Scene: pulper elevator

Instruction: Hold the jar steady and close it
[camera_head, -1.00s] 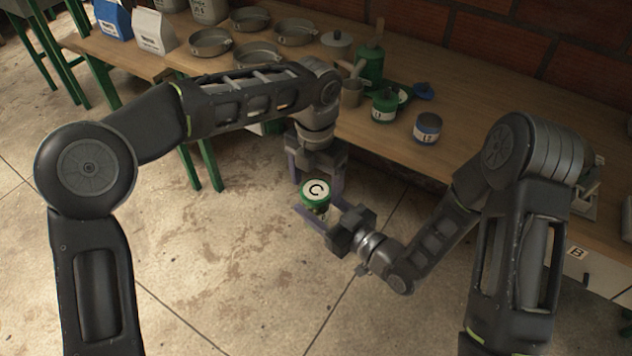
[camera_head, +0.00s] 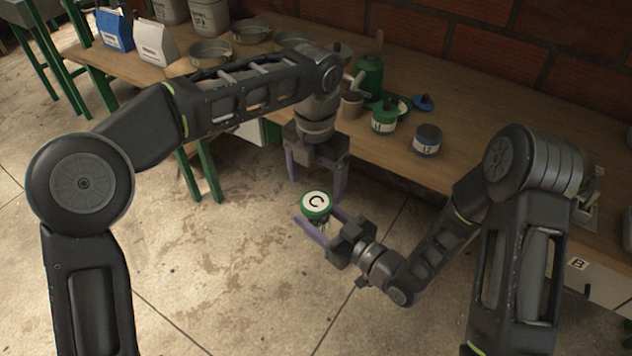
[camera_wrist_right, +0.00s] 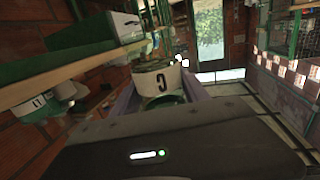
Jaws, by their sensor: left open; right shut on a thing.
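A jar with a green lid (camera_head: 316,204) marked with a white C label is held over the floor in front of the bench. My right gripper (camera_head: 322,226) is shut on the jar from its lower right side. The lid appears seated on top, but I cannot tell how tightly. The jar's body is mostly hidden by the lid and fingers. In the right wrist view a C label (camera_wrist_right: 161,82) shows between the fingers. My left gripper (camera_head: 316,180) points down, open and empty, just above and behind the lid.
The wooden bench (camera_head: 480,185) runs behind the arms. The floor below the jar is clear.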

